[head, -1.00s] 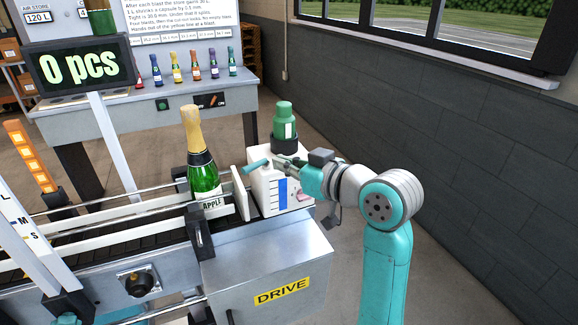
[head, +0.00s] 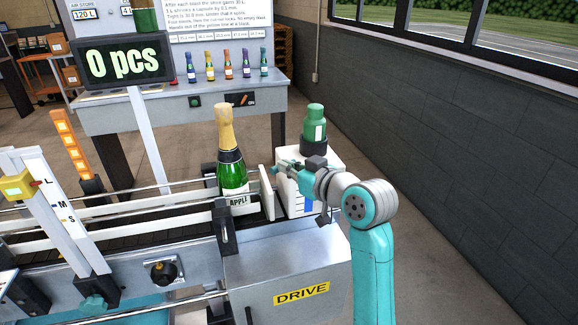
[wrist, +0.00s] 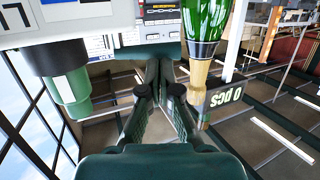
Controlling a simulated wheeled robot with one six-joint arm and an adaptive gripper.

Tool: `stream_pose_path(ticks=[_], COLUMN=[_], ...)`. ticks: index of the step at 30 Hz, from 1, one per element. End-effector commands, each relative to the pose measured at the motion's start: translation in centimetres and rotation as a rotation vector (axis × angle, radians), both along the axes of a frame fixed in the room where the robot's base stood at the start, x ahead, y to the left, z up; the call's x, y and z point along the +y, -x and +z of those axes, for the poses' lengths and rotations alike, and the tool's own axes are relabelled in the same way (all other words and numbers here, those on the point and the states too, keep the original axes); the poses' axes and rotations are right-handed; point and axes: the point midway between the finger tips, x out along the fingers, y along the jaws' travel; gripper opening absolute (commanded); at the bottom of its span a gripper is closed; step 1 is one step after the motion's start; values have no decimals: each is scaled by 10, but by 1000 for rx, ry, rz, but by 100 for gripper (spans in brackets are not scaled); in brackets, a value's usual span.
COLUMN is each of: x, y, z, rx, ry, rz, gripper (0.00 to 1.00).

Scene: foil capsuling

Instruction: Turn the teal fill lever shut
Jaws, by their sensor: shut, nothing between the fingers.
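The fill lever cannot be made out for certain now; the spot on the white box (head: 298,204) where it showed earlier lies behind my gripper. A small teal patch there may be lever or gripper. My gripper (head: 279,168) is shut and empty at the box's upper left, just right of the champagne bottle (head: 233,172). Whether it touches the lever cannot be told. In the wrist view, my gripper (wrist: 160,88) shows its fingers close together, with the bottle (wrist: 207,22) to the right and the box (wrist: 90,18) above.
The conveyor rails (head: 120,207) run left from the bottle. The drive cabinet (head: 290,265) is in front. A counter display (head: 122,60) stands behind. The floor right of my arm is clear.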

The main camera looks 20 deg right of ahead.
Motion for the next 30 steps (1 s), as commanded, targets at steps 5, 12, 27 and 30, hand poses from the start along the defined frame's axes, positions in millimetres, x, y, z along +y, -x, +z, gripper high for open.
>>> stream_pose_path(ticks=[5, 12, 27, 30], x=[2, 8, 18, 18], y=[0, -5, -17, -17], z=[0, 0, -3, -3], rx=[0, 2, 7, 8], ry=[0, 1, 1, 1], rz=[-12, -125, -211, -212], gripper=[0, 0, 0, 0])
